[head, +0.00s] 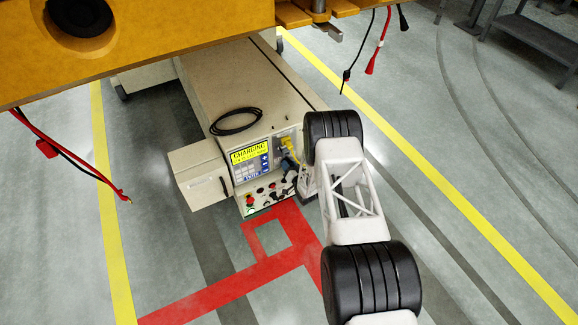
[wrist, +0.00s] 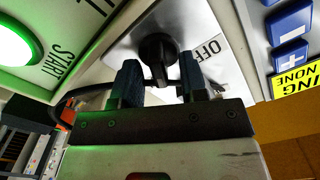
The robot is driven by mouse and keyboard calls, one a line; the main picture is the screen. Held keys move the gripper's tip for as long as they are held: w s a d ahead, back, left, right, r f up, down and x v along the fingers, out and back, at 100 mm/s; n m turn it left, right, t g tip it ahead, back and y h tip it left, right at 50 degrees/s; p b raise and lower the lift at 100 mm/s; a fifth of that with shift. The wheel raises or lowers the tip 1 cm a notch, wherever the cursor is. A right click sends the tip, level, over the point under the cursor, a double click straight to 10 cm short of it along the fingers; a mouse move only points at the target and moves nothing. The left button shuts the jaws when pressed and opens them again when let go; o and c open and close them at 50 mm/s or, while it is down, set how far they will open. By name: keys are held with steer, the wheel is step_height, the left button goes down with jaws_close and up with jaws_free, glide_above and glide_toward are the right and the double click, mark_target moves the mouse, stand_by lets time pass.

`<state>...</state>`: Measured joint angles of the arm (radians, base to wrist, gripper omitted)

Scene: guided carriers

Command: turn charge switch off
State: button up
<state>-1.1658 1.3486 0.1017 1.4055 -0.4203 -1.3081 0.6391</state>
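The charge switch is a black rotary knob (wrist: 157,48) on a light metal plate at the top middle of the wrist view. An OFF label (wrist: 208,50) is just right of it. The knob's narrow handle points down toward my gripper (wrist: 160,78). My gripper is open, with one dark blue finger on each side of the handle and visible gaps between. In the head view, the charger's control panel (head: 246,170) has a yellow display (head: 250,153) reading CHARGING. There my arm comes in from the lower right, and the switch cannot be made out clearly.
A glowing green button (wrist: 14,42) beside a START label is left of the switch. Blue buttons (wrist: 290,25) are at the right.

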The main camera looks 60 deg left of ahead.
jaws_close()
steer(key=shift+n, duration=0.5)
steer(key=n, duration=0.5)
steer(key=shift+s+r+n, duration=0.1)
steer(key=shift+n, duration=0.2)
steer(key=n, duration=0.5)
steer(key=shift+s, duration=0.15)
steer(key=shift+n, duration=0.3)
